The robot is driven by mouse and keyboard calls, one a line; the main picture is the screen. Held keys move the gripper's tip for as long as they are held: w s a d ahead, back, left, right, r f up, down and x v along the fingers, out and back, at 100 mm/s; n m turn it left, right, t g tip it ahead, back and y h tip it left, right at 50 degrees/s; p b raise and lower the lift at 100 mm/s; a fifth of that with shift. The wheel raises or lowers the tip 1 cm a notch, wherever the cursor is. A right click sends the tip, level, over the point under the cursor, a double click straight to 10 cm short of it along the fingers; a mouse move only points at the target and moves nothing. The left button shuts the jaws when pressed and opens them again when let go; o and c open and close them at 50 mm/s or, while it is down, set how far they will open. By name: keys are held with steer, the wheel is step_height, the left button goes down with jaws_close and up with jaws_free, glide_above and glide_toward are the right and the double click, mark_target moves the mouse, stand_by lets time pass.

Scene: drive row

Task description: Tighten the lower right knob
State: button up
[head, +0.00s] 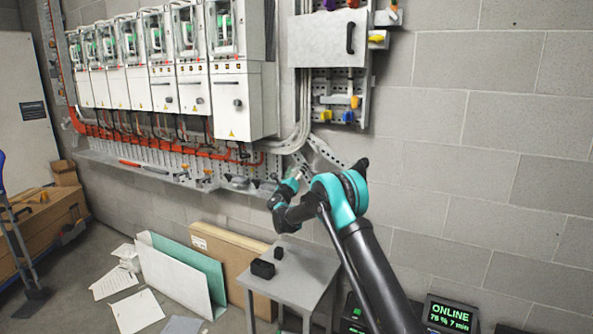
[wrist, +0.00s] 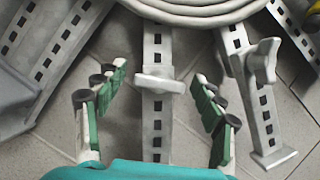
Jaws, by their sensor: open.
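My gripper (wrist: 158,80) is open in the wrist view, its two green-padded fingers spread to either side of a pale grey wing knob (wrist: 160,84). The knob sits crosswise on a slotted metal rail and shows between the fingertips; I see no finger touching it. A second grey wing knob (wrist: 263,60) stands to the right, on another slotted rail, outside the fingers. I cannot tell from these views which is the lower right knob. In the head view my gripper (head: 298,172) is small, beside the slotted braces below the cable bend, and the knobs there are too small to make out.
Pale cable loops (wrist: 200,8) cross the top of the wrist view. A row of white drive cabinets (head: 237,100) hangs on the wall at left. A grey hinged box (head: 328,40) is above right. A grey table (head: 300,270) stands below. The wall at right is bare.

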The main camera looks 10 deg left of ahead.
steer(key=c, duration=1.2)
steer(key=shift+o, duration=0.2)
steer(key=shift+m+h, duration=0.6)
steer(key=shift+m, duration=0.6)
steer(key=o, duration=1.2)
steer(key=shift+c, duration=0.2)
steer(key=v, duration=1.2)
